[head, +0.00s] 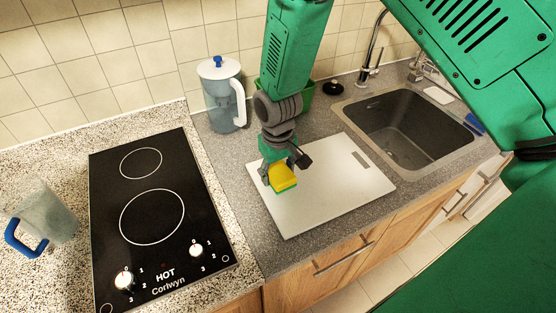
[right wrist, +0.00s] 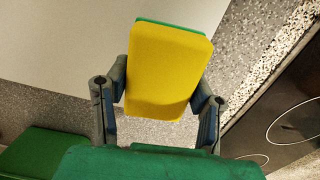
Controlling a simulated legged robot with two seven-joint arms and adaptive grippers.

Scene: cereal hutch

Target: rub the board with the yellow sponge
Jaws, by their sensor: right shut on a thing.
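The yellow sponge (head: 284,178) with a green layer is held in my right gripper (head: 280,167), over the left part of the board. In the right wrist view the sponge (right wrist: 168,70) sits between the two fingers (right wrist: 160,108), its yellow face toward the camera. The board (head: 330,192) is a pale rectangle with a slot near its far right corner, lying on the grey counter. It also shows in the right wrist view (right wrist: 60,42). I cannot tell whether the sponge touches the board. My left gripper is not in view.
A black hob (head: 155,260) lies left of the board. A lidded pitcher (head: 222,100) stands behind, and a green container (head: 306,95) is partly hidden behind my arm. A sink (head: 400,150) is at right. A clear jug (head: 45,215) stands far left.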

